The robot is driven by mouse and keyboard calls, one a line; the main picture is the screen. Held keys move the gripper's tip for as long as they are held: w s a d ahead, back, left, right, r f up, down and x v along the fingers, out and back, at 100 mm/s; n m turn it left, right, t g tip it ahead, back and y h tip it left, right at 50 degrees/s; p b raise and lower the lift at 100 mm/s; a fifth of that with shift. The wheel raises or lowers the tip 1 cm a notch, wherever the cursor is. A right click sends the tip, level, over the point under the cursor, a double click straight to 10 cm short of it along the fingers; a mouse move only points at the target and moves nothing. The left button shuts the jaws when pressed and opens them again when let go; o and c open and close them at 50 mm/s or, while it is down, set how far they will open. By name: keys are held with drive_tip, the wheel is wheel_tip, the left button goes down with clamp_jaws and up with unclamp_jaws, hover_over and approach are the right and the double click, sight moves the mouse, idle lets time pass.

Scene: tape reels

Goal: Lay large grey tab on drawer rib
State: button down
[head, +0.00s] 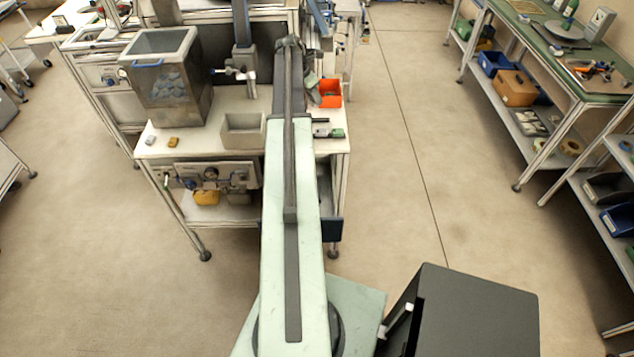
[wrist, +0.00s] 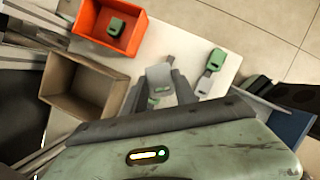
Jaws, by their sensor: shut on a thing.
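My gripper (wrist: 160,84) is shut on a light grey tab (wrist: 159,71), which sits between the two dark fingers with a small green patch below it. The tab is above the white bench top. In the head view my arm hides most of the gripper and the tab. A dark blue drawer-like part (wrist: 288,124) shows at the right of the wrist view, beyond the bench edge; it also shows at the bench's front right in the head view (head: 332,229). I cannot clearly make out its rib.
An orange bin (wrist: 84,24) holds a green piece (wrist: 115,27). A beige-grey bin (wrist: 62,73) stands beside it. A green and grey piece (wrist: 214,61) lies on the bench (wrist: 186,42), right of my gripper.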

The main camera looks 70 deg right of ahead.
drive_tip(key=s+a+f+m+b, duration=0.1)
drive_tip(key=s+a, duration=0.1)
drive_tip(key=a, duration=0.2)
drive_tip(key=s+a+f+m+g+y+b, duration=0.1)
drive_tip(key=s+a+f+m+b, duration=0.1)
drive_tip(key=a, duration=0.2)
drive_tip(key=s+a+f+m+b, duration=0.1)
drive_tip(key=s+a+m, duration=0.1)
drive_tip(key=a, duration=0.3)
drive_tip(key=shift+f, duration=0.2)
drive_tip(key=s+a+f+m+y+b, duration=0.1)
drive_tip(key=s+a+f+m+b, duration=0.1)
drive_tip(key=a+f+b, duration=0.5)
drive_tip(key=s+a+b, duration=0.1)
drive_tip(key=a, duration=0.1)
drive_tip(key=shift+a+f+g, duration=0.35)
drive_tip(key=shift+g, duration=0.05)
wheel_tip(320, 180, down, 10)
drive_tip(key=b, duration=1)
drive_tip(key=shift+s+f, duration=0.1)
drive_tip(key=shift+f, duration=0.1)
drive_tip(key=shift+r, duration=0.25)
drive_tip(key=shift+f, duration=0.2)
drive_tip(key=c, duration=1)
unclamp_jaws()
